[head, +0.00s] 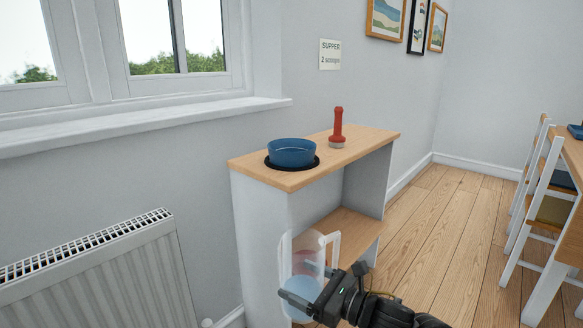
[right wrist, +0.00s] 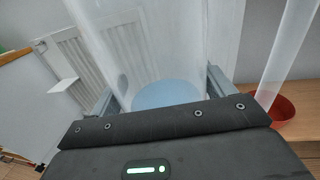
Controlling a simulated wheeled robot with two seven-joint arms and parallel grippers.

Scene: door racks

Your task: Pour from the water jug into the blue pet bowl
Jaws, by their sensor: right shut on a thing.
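The blue pet bowl (head: 292,152) stands upright on a round black mat (head: 271,165) on the wooden top of the small shelf unit. The water jug (head: 309,243) is clear, with a pale handle at its right and bluish water in its lower part. My right gripper (head: 305,294) is shut around the jug's lower body and holds it upright in front of the unit, below the bowl's level. In the right wrist view the jug (right wrist: 150,50) stands between the fingers (right wrist: 163,95), with the water surface (right wrist: 165,95) showing. My left gripper is not in view.
A red scoop-like object (head: 338,128) stands right of the bowl. A red bowl (right wrist: 285,110) is on a wooden surface in the right wrist view. A radiator (head: 95,275) is at left. A table and chairs (head: 545,190) are at right, with clear floor between.

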